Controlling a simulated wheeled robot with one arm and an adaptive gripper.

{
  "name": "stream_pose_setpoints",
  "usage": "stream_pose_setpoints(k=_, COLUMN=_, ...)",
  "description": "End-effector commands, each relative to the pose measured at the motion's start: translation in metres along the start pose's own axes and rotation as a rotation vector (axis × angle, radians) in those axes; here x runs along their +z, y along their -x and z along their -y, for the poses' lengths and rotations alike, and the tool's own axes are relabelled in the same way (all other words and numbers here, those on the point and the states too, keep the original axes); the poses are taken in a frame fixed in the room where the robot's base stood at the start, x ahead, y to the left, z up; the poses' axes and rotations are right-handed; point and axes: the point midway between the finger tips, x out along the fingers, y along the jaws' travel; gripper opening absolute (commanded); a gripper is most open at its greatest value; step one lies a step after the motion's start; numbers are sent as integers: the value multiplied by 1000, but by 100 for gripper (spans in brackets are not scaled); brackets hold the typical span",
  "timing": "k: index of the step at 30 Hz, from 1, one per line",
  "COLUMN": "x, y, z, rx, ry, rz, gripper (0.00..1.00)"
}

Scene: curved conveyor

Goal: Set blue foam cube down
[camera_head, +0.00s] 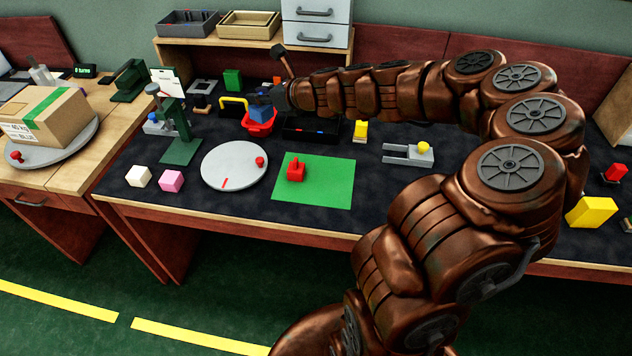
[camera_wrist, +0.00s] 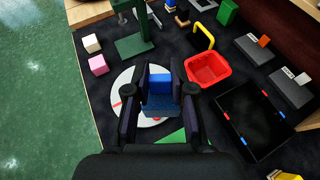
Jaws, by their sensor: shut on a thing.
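The blue foam cube (camera_head: 261,112) is held between the fingers of my gripper (camera_wrist: 160,90). In the wrist view the blue foam cube (camera_wrist: 159,84) sits between the two dark fingers, with the white round plate (camera_wrist: 154,116) behind it. In the head view the cube overlaps the red basket (camera_head: 260,128). In the wrist view the red basket (camera_wrist: 208,70) shows apart from the cube, up and to the right. The cube appears to be in the air. Its exact height and what lies directly beneath it are hard to tell.
A black tray (camera_head: 305,136) lies right of the basket. A green mat (camera_head: 330,190) with a red knobbed block (camera_head: 296,172) lies in front. White (camera_head: 138,177) and pink (camera_head: 171,181) cubes stand near the front edge. A green stand (camera_head: 181,152) is at the left.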

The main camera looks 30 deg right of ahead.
Motion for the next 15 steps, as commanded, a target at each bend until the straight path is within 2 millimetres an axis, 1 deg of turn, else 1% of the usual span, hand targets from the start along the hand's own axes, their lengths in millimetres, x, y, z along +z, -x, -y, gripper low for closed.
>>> stream_pose_setpoints(k=1, x=-18, y=6, z=12, rx=7, ry=1, rz=-1, gripper=8)
stream_pose_setpoints(k=5, x=-50, y=24, z=31, rx=50, ry=20, rz=-2, gripper=8)
stream_pose_setpoints(k=6, x=-60, y=30, z=35, rx=67, ry=27, rz=-2, gripper=8)
stream_pose_setpoints(k=11, x=-100, y=57, z=51, rx=128, ry=50, rz=-3, gripper=8)
stream_pose_setpoints(k=15, x=-134, y=84, z=60, rx=182, ry=74, rz=-4, gripper=8)
